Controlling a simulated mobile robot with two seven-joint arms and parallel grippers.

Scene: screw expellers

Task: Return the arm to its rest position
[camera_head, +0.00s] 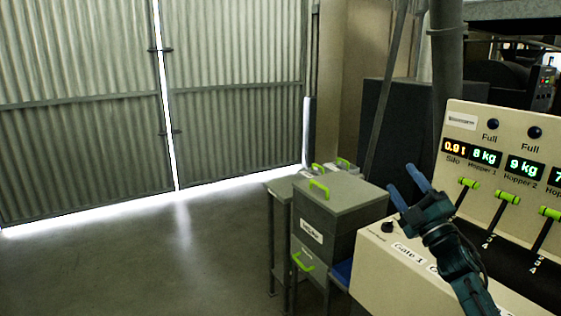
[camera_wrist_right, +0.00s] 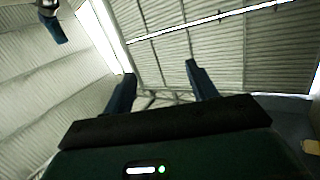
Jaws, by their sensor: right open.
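My right gripper (camera_head: 408,186) is raised at the right of the head view, in front of the cream control panel, with its two blue fingers apart and nothing between them. In the right wrist view the open fingers of the right gripper (camera_wrist_right: 160,85) point toward the corrugated wall and roof, and the gap between them is empty. My right arm comes up from the bottom right of the head view. My left gripper does not show clearly in either view.
The control panel (camera_head: 458,122) has displays and green-tipped levers (camera_head: 508,198) close by the right gripper. A grey box with green handles (camera_head: 340,208) stands left of it. The floor (camera_head: 150,260) before the corrugated doors (camera_head: 80,100) is clear.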

